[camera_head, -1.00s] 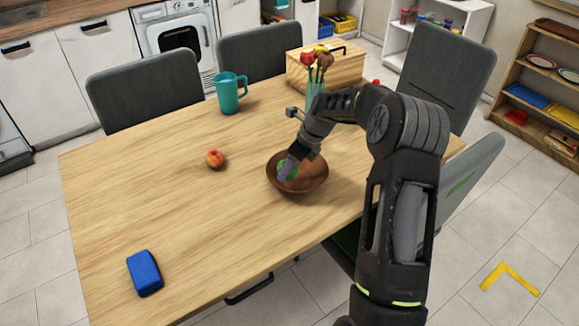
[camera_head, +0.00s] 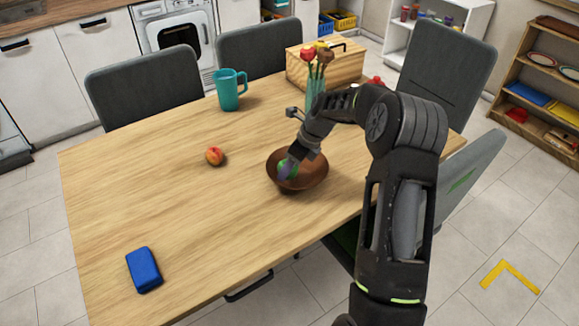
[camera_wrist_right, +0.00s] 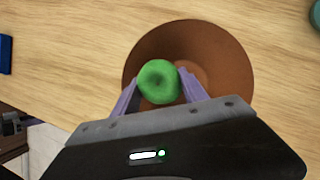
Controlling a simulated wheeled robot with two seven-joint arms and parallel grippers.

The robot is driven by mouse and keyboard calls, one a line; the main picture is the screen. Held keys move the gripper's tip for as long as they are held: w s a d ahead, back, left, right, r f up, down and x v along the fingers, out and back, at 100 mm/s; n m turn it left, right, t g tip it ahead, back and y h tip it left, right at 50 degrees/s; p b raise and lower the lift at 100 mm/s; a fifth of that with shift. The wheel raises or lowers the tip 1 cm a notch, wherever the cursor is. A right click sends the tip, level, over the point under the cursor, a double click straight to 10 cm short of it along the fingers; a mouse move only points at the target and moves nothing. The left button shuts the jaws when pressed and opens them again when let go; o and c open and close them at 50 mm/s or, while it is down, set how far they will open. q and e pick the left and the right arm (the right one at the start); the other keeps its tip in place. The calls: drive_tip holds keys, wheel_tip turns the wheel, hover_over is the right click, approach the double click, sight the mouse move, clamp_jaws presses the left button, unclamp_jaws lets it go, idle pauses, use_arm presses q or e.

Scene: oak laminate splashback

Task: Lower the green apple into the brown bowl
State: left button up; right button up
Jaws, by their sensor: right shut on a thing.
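The brown bowl (camera_head: 313,178) stands on the wooden table, right of its middle. My right gripper (camera_head: 287,170) reaches into the left part of the bowl from above. It is shut on the green apple (camera_head: 289,167), which is partly hidden by a finger in the head view. In the right wrist view the green apple (camera_wrist_right: 158,81) sits between the two purple fingers of the right gripper (camera_wrist_right: 160,88), over the left part of the bowl (camera_wrist_right: 225,62). I cannot tell whether the apple touches the bowl. My left gripper is not in view.
A red-yellow fruit (camera_head: 214,156) lies left of the bowl on the table (camera_head: 150,195). A teal pitcher (camera_head: 229,92), a vase with flowers (camera_head: 316,85) and a wooden box (camera_head: 340,66) stand behind. A blue block (camera_head: 143,270) lies front left. The table's left side is mostly clear.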

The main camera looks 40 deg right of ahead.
sight(299, 185)
drive_tip(key=o, duration=1.5)
drive_tip(key=v, duration=0.7)
drive_tip(key=shift+s+r+b, duration=0.15)
drive_tip(key=shift+r+b, duration=0.2)
drive_tip(key=shift+b, duration=0.05)
